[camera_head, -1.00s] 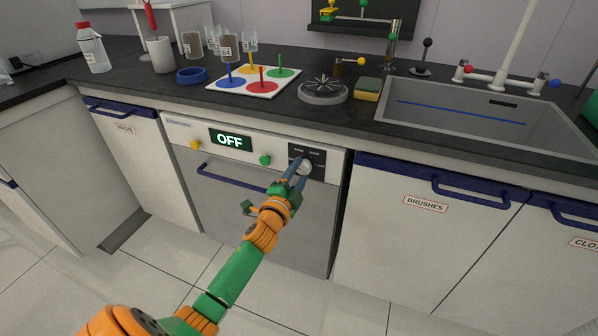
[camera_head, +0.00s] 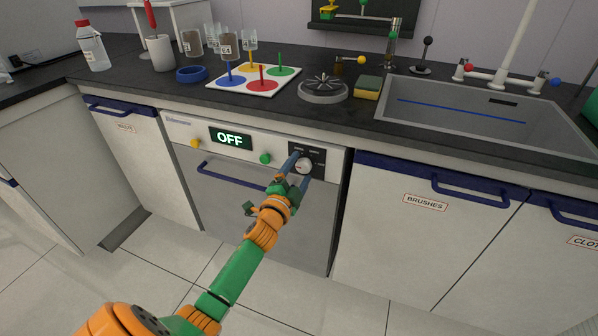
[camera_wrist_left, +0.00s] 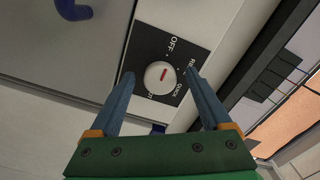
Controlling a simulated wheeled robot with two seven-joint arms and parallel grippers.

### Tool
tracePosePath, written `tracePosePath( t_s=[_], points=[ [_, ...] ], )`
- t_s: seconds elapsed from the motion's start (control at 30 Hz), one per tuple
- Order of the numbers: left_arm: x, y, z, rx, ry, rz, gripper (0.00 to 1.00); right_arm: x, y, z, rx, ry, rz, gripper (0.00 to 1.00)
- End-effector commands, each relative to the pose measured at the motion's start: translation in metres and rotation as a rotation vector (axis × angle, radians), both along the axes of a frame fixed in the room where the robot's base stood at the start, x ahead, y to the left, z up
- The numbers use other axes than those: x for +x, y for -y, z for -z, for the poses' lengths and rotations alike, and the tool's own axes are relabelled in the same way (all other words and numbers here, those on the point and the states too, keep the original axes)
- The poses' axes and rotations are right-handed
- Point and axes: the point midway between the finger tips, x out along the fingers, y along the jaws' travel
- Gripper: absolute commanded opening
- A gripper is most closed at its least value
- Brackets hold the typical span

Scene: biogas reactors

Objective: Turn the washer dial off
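The washer (camera_head: 262,195) stands under the counter, and its display (camera_head: 230,139) reads OFF. The round white dial (camera_head: 305,167) sits on a black panel at the right of its front. In the left wrist view the dial (camera_wrist_left: 159,78) has a red mark slanting up toward the OFF label; other labels lie to the right and below. My left gripper (camera_head: 302,167) is open, with its two blue fingers on either side of the dial. In the left wrist view the fingers (camera_wrist_left: 160,77) show gaps to the dial. My right gripper is not in view.
A blue handle (camera_head: 232,177) runs across the washer door below the panel. Yellow (camera_head: 194,144) and green (camera_head: 265,159) buttons flank the display. The counter above holds a sponge (camera_head: 367,88), a drain-like disc (camera_head: 323,90) and a sink (camera_head: 480,110). The floor in front is clear.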

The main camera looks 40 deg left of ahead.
Motion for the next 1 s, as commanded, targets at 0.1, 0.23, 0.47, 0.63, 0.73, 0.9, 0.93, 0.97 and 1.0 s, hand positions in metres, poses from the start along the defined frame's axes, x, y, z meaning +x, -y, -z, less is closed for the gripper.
tracePosePath(
  t_s=[0.1, 0.23, 0.47, 0.63, 0.73, 0.9, 0.93, 0.97, 1.0],
  points=[
    [0.000, 0.000, 0.000, 0.001, 0.000, 0.000, 0.81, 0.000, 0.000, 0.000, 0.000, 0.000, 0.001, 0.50],
    [-0.002, 0.001, 0.000, 0.001, -0.001, 0.000, 0.81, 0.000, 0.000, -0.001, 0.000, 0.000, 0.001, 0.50],
    [-0.046, 0.011, -0.001, -0.002, -0.004, 0.001, 0.81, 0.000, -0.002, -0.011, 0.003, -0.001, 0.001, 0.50],
    [-0.067, 0.016, 0.000, 0.000, -0.002, 0.000, 0.81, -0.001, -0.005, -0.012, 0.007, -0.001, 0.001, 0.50],
    [-0.070, 0.017, 0.000, 0.001, 0.000, 0.000, 0.81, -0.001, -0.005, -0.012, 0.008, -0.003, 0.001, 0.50],
    [-0.069, 0.017, 0.000, 0.001, 0.000, 0.000, 0.81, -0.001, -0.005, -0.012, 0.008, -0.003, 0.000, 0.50],
    [-0.069, 0.017, 0.000, 0.001, 0.000, 0.000, 0.81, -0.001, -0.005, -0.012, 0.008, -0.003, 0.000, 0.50],
    [-0.069, 0.017, 0.000, 0.001, 0.000, 0.000, 0.81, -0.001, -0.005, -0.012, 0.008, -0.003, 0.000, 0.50],
    [-0.069, 0.017, 0.000, 0.001, 0.000, 0.000, 0.81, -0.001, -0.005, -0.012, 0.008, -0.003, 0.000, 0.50]
  ],
)
